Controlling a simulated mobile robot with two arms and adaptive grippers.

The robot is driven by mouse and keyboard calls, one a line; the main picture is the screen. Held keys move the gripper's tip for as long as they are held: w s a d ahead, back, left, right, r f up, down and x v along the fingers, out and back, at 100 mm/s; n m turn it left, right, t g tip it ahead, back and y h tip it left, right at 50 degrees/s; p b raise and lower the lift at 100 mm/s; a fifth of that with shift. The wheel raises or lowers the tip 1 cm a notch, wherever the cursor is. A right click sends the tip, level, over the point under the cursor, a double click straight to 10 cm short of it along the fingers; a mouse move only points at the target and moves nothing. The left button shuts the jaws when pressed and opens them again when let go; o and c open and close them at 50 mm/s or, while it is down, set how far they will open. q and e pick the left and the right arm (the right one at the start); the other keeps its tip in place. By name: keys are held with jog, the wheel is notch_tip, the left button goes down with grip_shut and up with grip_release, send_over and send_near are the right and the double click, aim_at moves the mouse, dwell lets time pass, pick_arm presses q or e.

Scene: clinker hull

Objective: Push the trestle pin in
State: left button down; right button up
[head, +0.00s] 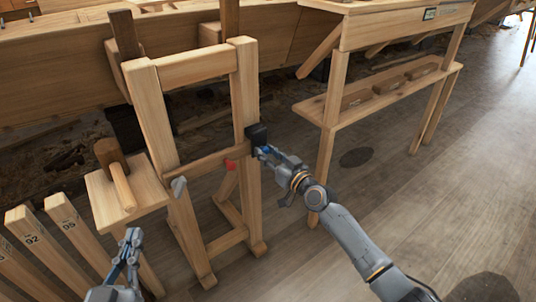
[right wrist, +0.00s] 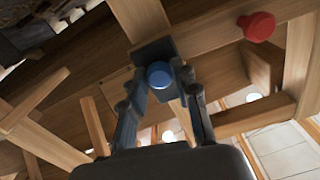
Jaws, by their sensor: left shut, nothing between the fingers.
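The wooden trestle (head: 247,95) stands upright mid-view, with a black block (head: 256,133) on its right post. A round blue pin head (right wrist: 160,74) shows against the black block (right wrist: 152,50) in the right wrist view. My right gripper (head: 264,151) is at that block, its fingers (right wrist: 160,78) on either side of the blue head. Whether they touch it I cannot tell. A red knob (head: 230,165) sits by the trestle's lower crossbar and also shows in the right wrist view (right wrist: 257,26). My left gripper (head: 131,243) is shut and empty at lower left, apart from the trestle.
A mallet (head: 116,172) lies on a small wooden stand (head: 92,198) left of the trestle. Numbered boards (head: 35,238) lean at lower left. A wooden bench with a shelf (head: 333,111) stands at right. The floor at lower right is clear.

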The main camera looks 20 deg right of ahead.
jog(key=shift+o, duration=1.3)
jog(key=shift+s, duration=0.1)
jog(key=v, duration=1.2)
